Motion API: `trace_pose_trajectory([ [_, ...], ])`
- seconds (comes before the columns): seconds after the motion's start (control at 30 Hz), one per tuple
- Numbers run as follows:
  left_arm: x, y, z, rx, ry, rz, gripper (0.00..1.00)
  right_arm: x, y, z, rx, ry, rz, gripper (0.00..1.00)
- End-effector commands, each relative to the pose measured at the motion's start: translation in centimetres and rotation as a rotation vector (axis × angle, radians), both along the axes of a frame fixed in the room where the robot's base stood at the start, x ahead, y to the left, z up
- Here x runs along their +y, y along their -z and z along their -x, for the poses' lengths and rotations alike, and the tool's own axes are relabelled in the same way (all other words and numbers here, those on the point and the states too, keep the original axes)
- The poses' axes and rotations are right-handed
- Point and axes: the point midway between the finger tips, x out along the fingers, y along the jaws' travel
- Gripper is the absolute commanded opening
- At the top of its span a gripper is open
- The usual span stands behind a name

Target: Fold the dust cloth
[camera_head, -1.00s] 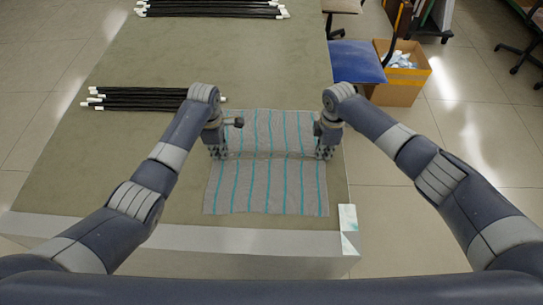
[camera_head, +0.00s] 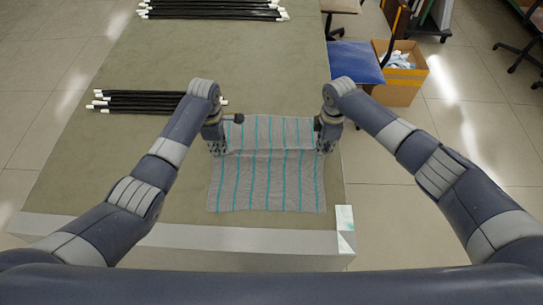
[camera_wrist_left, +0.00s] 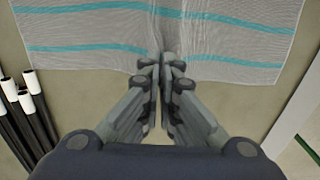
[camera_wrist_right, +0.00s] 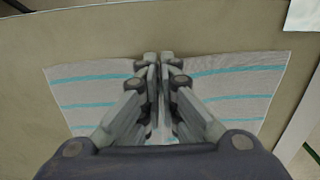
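The dust cloth (camera_head: 268,185) is grey with teal stripes and lies near the table's front right corner. A crease or ridge runs across it between my two grippers, with a shorter part beyond and a longer flat part in front. My left gripper (camera_head: 216,150) is at its left edge and my right gripper (camera_head: 325,149) at its right edge. In the left wrist view the fingers (camera_wrist_left: 163,78) are closed on the cloth edge, with wrinkles running from the tips. In the right wrist view the fingers (camera_wrist_right: 160,75) are also closed on cloth, which spreads to both sides.
Black rods with white ends (camera_head: 140,101) lie just left of the cloth, some behind my left arm. More rods (camera_head: 210,10) lie at the far end of the table (camera_head: 110,165). A blue chair (camera_head: 355,62) and a cardboard box (camera_head: 400,85) stand beyond the right edge.

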Motion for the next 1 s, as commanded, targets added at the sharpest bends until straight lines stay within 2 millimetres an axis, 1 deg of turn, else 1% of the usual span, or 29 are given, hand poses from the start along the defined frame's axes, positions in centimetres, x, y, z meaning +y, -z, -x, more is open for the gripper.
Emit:
trace_pose_trajectory([
  [0.3,0.0,-0.1,-0.1,-0.003,0.000,0.000,0.00,0.0,-0.1,0.0,-0.001,0.000,0.001,0.00],
  [0.43,0.0,-0.8,-0.1,-0.004,0.000,0.000,0.00,0.0,-0.7,0.0,-0.001,0.000,0.001,0.00],
  [0.57,0.0,-2.1,-0.1,-0.004,0.000,0.000,0.00,0.0,-2.0,0.0,-0.001,0.000,0.000,0.00],
  [1.0,-0.1,-7.7,-0.1,-0.004,0.000,0.001,0.00,0.1,-7.6,0.0,0.000,-0.001,0.000,0.00],
])
